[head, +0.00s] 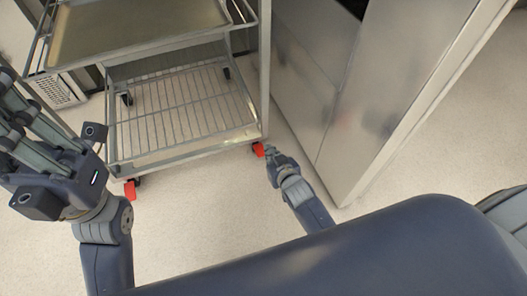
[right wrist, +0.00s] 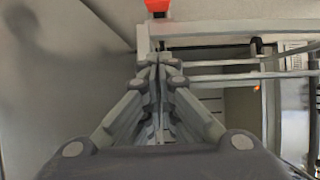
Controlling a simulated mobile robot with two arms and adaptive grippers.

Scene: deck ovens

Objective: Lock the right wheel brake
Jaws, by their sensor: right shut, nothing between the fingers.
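The right wheel brake (head: 258,149) is a small red pedal at the cart's front right corner, low near the floor. A red piece, seemingly this brake, shows at the top edge of the right wrist view (right wrist: 157,6). My right gripper (head: 270,152) is shut and empty, its tips right beside the brake in the head view; I cannot tell whether they touch. In the right wrist view its closed fingers (right wrist: 155,65) point toward the cart frame. My left gripper (head: 22,112) is at the left, away from the brake; its fingertips are unclear.
The metal rack cart (head: 185,152) has a wire lower shelf and a tray (head: 130,28) above. Another red brake (head: 130,190) is at its front left. A steel cabinet (head: 345,120) stands close on the right, leaving a narrow gap. Pale floor is clear in front.

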